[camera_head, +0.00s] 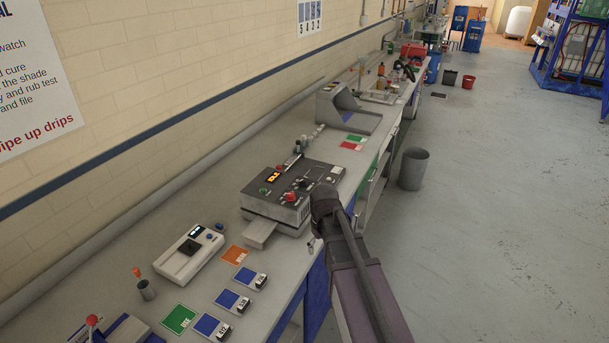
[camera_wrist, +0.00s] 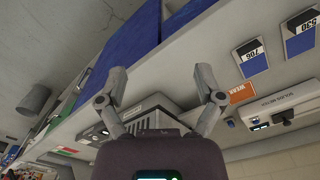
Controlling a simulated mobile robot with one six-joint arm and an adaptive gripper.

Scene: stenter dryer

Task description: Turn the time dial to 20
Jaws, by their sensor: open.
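The stenter dryer (camera_head: 268,208) is a grey box with a dark sloped top panel on the bench. Its panel has an orange lit display (camera_head: 274,176), a green button (camera_head: 264,190), a red mushroom button (camera_head: 291,196) and small dark controls (camera_head: 305,182). I cannot tell which control is the time dial, nor read its setting. My arm stands in front of the dryer's right side in the head view. In the wrist view, my gripper (camera_wrist: 160,82) is open and empty, with a vented grey box (camera_wrist: 152,116) beyond its fingers. The panel face is not visible there.
A white tester (camera_head: 190,252) stands on the bench, left of the dryer. Colour cards, including an orange one (camera_head: 235,255), lie in front. A grey hooded device (camera_head: 345,108) stands farther along. A grey bin (camera_head: 413,168) stands on the open floor at the right.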

